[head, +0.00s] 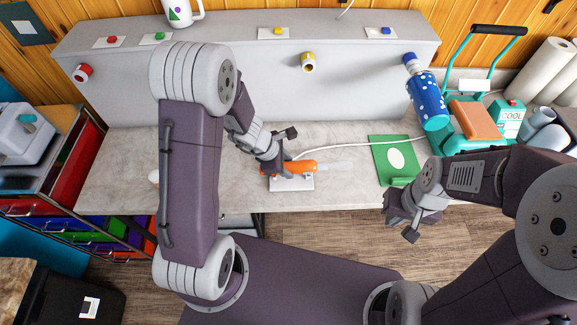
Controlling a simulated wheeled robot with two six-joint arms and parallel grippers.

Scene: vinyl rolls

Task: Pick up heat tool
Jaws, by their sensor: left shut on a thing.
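The heat tool (303,167) is orange, with a pale tip toward the right and a white cord running off to the right. It is at a white stand (292,184) on the grey worktop. I cannot tell whether it is touching the stand or just above it. My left gripper (277,170) comes down from above and is shut on the heat tool's left part, hiding some of it. My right gripper (394,212) is at the worktop's front edge, right of the heat tool and below the green mat. Its fingers are too small and dark to tell open from shut.
A green mat (388,150) with a white disc lies right of the heat tool. A blue dotted bottle (429,102), a teal cart (468,140) and white rolls (545,70) stand at the right. A raised grey shelf (220,60) backs the worktop. The worktop's left part is mostly clear.

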